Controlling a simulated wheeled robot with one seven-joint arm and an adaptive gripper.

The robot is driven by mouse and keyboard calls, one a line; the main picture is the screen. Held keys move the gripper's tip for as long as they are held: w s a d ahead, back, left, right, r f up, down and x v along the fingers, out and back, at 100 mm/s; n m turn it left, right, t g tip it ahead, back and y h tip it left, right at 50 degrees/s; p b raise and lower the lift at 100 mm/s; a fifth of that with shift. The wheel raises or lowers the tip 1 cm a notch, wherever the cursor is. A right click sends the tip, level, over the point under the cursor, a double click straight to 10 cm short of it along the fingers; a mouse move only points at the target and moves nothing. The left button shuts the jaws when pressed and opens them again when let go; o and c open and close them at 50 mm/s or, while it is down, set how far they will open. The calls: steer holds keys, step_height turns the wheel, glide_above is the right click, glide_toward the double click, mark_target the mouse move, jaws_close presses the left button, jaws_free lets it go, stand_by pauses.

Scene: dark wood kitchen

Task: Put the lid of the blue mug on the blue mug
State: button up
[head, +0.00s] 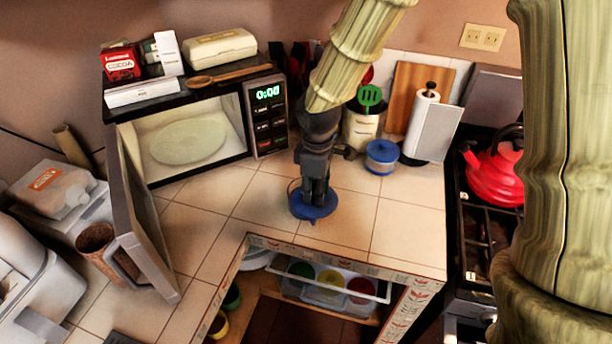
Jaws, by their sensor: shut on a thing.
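My gripper (316,190) points down over the tiled counter, in the middle of the head view. It is shut on a flat, round blue piece, which looks like the blue lid (324,211). Its fingers cover much of the piece, and I cannot tell whether it touches the counter. A short blue vessel with a blue top and a paler body (381,157) stands upright on the counter, behind and to the right of my gripper. It may be the blue mug, but I see no handle. The two blue things are apart.
An open microwave (190,140) stands at left, its door (140,215) swung over the counter. A utensil pot (361,128) and paper towel roll (422,125) stand behind the blue vessel. A red kettle (495,175) is on the stove. An open drawer (330,280) holds coloured vessels below.

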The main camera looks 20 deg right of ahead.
steer(key=w+f+p, duration=0.4)
steer(key=w, duration=0.3)
steer(key=shift+w, duration=0.35)
steer(key=shift+f, duration=0.2)
steer(key=o, duration=1)
step_height(320, 180, up, 12)
steer(key=b, duration=0.4)
steer(key=shift+r, duration=0.1)
stand_by(0.4)
